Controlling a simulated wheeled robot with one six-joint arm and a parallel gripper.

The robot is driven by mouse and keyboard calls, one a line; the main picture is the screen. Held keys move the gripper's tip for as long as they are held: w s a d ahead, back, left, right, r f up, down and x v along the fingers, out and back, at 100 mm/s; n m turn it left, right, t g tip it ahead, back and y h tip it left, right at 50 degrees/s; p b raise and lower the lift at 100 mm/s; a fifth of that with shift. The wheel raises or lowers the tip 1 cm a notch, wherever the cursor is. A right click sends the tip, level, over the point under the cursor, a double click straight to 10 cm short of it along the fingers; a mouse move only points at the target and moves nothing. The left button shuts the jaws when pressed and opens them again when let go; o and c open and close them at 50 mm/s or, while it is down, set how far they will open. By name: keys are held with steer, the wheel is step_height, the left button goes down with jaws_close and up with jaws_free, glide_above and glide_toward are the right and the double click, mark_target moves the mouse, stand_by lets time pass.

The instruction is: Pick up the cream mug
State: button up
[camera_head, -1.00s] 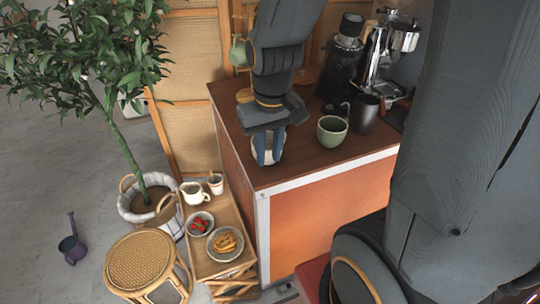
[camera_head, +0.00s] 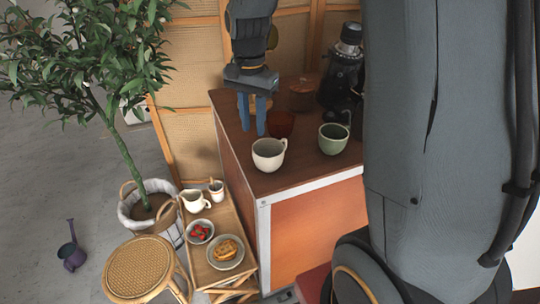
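The cream mug (camera_head: 266,158) stands upright on the dark wooden counter top (camera_head: 305,168), near its front left corner, with its handle toward the upper right. My gripper (camera_head: 253,132) points down just behind and to the left of the mug. Its two blue fingers are apart with a gap between them, and nothing shows in the gap. The fingers look clear of the mug, though their exact depth is hard to judge.
A dark grinder (camera_head: 343,70) is at the back. Below left, a low tray table (camera_head: 222,213) holds a cream pitcher (camera_head: 194,201), small cup and food.

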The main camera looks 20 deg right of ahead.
mark_target(256, 150)
steer(key=shift+s+d+f+p, duration=0.15)
steer(key=shift+f+p, duration=0.55)
steer(key=shift+f, duration=1.2)
steer(key=shift+d+f+p, duration=0.1)
steer(key=shift+f+p, duration=0.55)
steer(key=shift+f, duration=1.25)
jaws_close()
